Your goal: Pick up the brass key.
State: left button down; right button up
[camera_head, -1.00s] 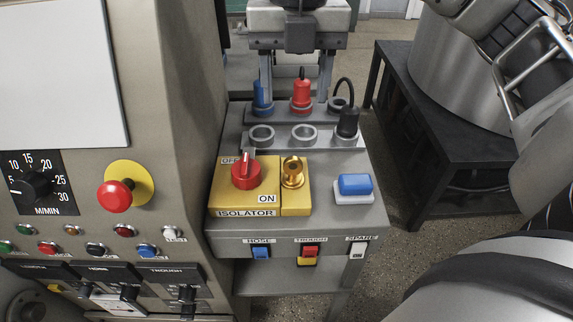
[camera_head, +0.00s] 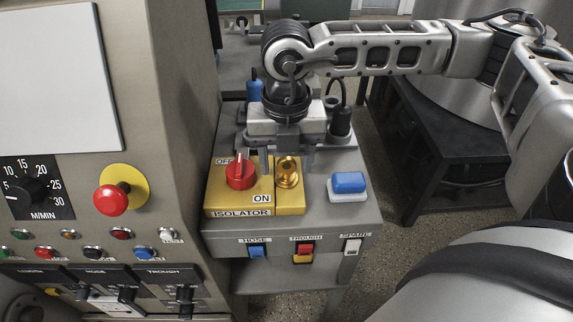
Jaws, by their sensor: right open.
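The brass key (camera_head: 288,172) stands in the yellow isolator box (camera_head: 237,199), just right of the red rotary switch (camera_head: 240,172). My right gripper (camera_head: 287,160) points down over the back of the isolator box, its fingers close behind and around the height of the key in the picture. It is open, with nothing between its fingers that I can make out. Whether a finger touches the key I cannot tell. My left gripper is not in view.
A blue button (camera_head: 349,183) on a white base sits right of the key. A black plug (camera_head: 341,122) and a blue plug (camera_head: 254,89) stand behind. The machine panel with a red emergency button (camera_head: 111,200) rises at left. A dark table (camera_head: 440,140) stands at right.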

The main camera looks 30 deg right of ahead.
jog(key=shift+f, duration=0.8)
jog(key=c, duration=1)
jog(key=shift+c, duration=0.2)
jog(key=shift+r, duration=0.2)
